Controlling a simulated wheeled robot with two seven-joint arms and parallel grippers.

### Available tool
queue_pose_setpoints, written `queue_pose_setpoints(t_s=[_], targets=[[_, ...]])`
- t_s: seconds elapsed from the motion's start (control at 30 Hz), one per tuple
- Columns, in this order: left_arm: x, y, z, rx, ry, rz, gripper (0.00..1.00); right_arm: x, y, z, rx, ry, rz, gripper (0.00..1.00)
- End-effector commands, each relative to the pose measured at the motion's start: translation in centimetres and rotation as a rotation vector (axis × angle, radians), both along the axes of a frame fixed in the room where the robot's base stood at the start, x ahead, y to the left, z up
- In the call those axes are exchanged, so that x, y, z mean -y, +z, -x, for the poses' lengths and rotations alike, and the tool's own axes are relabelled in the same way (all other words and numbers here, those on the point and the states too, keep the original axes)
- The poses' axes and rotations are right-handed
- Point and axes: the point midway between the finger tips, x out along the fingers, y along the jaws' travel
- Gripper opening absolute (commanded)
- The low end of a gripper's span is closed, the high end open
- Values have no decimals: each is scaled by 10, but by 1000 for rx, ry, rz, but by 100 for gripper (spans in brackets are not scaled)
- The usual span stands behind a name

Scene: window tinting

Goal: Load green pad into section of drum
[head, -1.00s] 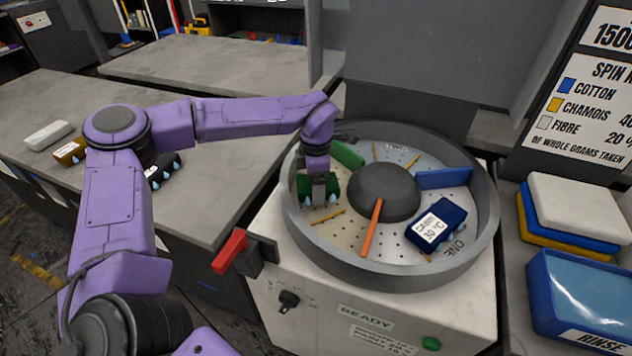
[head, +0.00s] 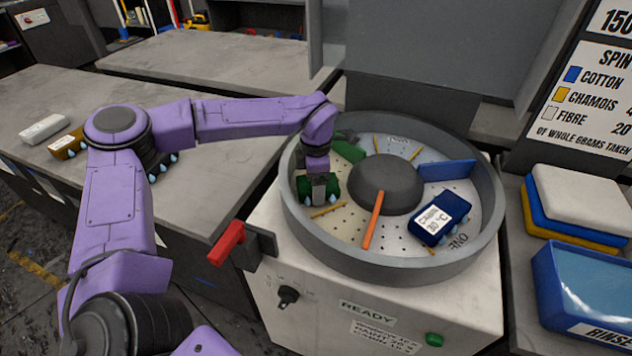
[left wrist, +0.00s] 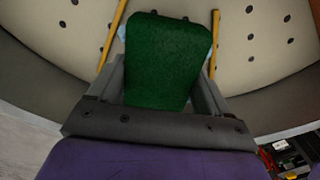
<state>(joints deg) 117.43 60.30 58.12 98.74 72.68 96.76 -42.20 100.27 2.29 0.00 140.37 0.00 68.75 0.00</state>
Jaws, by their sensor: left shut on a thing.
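The dark green pad (head: 304,186) is inside the round drum (head: 400,268), in the section at its left side. My left gripper (head: 321,190) points down into that section and is shut on the pad. In the left wrist view the green pad (left wrist: 166,60) sits between the two fingers, with the perforated drum floor beyond it and yellow strips on both sides. Whether the pad touches the floor is hard to tell. A navy pad (head: 443,218) with a white label lies in the right front section. My right gripper is not in view.
The drum has a dark central hub (head: 384,184) and green, blue (head: 447,174) and orange (head: 372,220) dividers. A red lever (head: 228,242) stands at its left. Other pads lie on the left table (head: 70,95). A blue rinse tub (head: 580,290) is at right.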

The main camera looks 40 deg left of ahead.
Motion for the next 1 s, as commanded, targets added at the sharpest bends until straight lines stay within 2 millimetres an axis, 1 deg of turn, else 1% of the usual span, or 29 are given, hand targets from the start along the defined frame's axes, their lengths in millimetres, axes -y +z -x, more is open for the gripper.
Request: queue_pose_setpoints(t_s=[0.37, 0.4, 0.47, 0.67, 0.77, 0.87, 1.0], targets=[[0, -8, 0, 0, 0, 0, 45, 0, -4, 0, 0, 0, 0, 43], [0, -8, 0, 0, 0, 0, 82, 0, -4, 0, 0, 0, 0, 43], [0, -8, 0, 0, 0, 0, 100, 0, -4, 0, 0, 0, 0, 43], [0, -8, 0, 0, 0, 0, 100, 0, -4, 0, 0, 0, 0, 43], [0, -1, -1, 2, 0, -1, 100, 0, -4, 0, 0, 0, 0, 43], [0, 18, -1, 6, 0, 0, 100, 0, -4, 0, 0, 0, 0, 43], [0, 53, -1, 6, 2, -1, 100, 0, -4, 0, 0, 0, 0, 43]])
